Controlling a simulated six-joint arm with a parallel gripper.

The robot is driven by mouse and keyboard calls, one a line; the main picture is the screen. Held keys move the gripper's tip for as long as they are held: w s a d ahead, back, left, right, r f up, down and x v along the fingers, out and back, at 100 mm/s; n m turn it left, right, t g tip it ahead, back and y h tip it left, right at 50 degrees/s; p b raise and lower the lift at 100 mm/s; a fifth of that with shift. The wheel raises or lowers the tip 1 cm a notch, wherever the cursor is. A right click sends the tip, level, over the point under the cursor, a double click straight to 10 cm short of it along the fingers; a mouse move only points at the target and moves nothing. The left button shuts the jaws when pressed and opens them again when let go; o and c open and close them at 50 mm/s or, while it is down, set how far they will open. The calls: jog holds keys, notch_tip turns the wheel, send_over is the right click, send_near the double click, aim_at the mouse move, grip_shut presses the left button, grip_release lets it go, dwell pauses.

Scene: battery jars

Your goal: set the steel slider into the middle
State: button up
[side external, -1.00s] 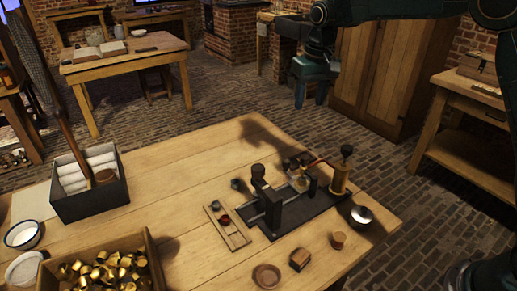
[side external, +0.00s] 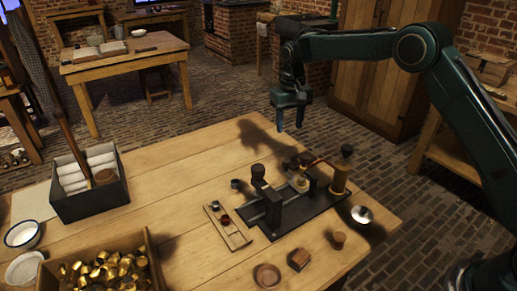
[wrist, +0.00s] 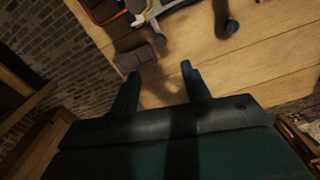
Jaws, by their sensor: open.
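A dark apparatus on a flat black base (side external: 305,222) stands on the wooden table, with a knobbed post (side external: 259,180), pale metal rails (side external: 252,213) and a brass-coloured column (side external: 340,180). I cannot tell for certain which part is the steel slider; a small grey-dark cylinder (side external: 235,184) stands apart behind the apparatus. My gripper (side external: 289,123) hangs above and beyond the table's far edge, fingers down, apart from everything. In the wrist view its two fingers (wrist: 161,88) are spread with nothing between them. Part of the apparatus shows at the top there.
A slim wooden tray (side external: 239,241) with small pieces lies left of the apparatus. A round shiny lid-like piece (side external: 361,214), a wooden cup (side external: 338,240), a block (side external: 299,259) and a dish (side external: 267,275) lie in front and right. A crate of brass pieces (side external: 152,269) stands at front left.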

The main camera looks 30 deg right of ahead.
aim_at(287, 160)
notch_tip(287, 160, down, 13)
jog(key=shift+f, duration=0.15)
dwell(0.5)
grip_shut()
